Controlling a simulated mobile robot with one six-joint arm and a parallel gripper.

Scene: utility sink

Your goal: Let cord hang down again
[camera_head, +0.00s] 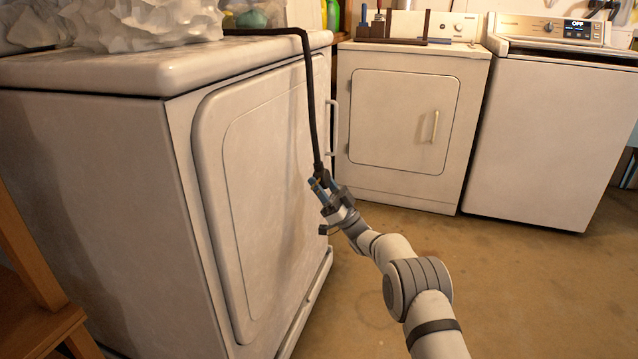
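The black cord (311,100) runs along the back edge of the white appliance's top (110,76) at the left. It bends over the corner and drops down by the appliance's door, leaning slightly right. Its lower end meets my gripper (322,184), which is at about mid-height of the door. My gripper looks shut on the cord's lower end. The fingers are small here and hide the very end of the cord.
A white dryer (405,115) and a washer (560,135) stand at the back. Crumpled white material (140,22) covers part of the left appliance's top. A wooden stool (35,300) is at lower left. The brown floor (520,290) is clear at right.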

